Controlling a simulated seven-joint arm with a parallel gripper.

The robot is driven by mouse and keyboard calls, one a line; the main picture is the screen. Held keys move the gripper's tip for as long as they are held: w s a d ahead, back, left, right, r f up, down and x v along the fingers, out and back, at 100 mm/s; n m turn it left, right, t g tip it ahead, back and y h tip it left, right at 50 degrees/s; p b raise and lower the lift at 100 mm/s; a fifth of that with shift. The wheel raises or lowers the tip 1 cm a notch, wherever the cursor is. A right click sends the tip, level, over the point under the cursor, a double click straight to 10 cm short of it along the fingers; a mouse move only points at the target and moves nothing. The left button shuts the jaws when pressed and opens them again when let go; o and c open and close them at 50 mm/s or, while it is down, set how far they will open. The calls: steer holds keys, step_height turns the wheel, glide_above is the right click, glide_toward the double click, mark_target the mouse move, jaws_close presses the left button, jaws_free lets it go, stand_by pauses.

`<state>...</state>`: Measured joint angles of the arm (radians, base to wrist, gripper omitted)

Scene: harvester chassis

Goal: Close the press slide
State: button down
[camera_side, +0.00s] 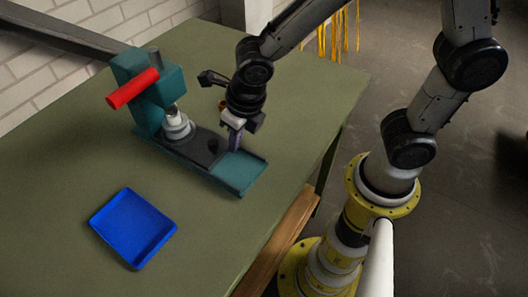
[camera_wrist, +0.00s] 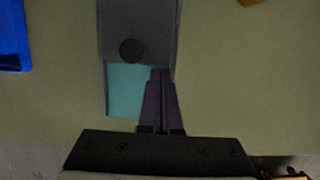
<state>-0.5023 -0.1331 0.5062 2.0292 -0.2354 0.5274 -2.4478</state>
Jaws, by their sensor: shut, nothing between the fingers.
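The teal press (camera_side: 145,92) with a red handle (camera_side: 133,88) stands on the green table. Its dark grey slide (camera_side: 193,150) lies along the teal base (camera_side: 238,173) and reaches out in front of the press head, with a black round knob (camera_side: 212,144) on top. The wrist view also shows the slide (camera_wrist: 140,22), the knob (camera_wrist: 132,50) and bare base (camera_wrist: 126,92). My gripper (camera_side: 232,150) is shut and empty, pointing down at the slide's outer end, beside the knob. In the wrist view its fingertips (camera_wrist: 161,72) are close to the slide's end edge; I cannot tell whether they touch.
A blue tray (camera_side: 133,228) sits on the table in front of the press, with clear tabletop around it; its edge shows in the wrist view (camera_wrist: 12,40). A brick wall (camera_side: 85,25) stands behind the table.

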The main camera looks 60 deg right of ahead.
steer(key=s, duration=0.3)
steer(key=shift+s, duration=0.15)
steer(key=s+d+r+m+t, duration=0.1)
steer(key=d+r+m, duration=0.15)
steer(key=r, duration=0.35)
steer(key=s+d+r+m, duration=0.1)
steer(key=d+r, duration=0.2)
steer(key=r, duration=0.4)
steer(key=s+d+m+t, duration=0.1)
steer(key=s+d+m, duration=0.3)
steer(key=m, duration=1.2)
steer(key=s+d+m, duration=0.4)
steer(key=s+m, duration=0.1)
steer(key=m, duration=1.1)
steer(key=shift+d+r+t, duration=0.2)
steer(key=shift+r+t, duration=0.1)
steer(key=shift+t, duration=0.1)
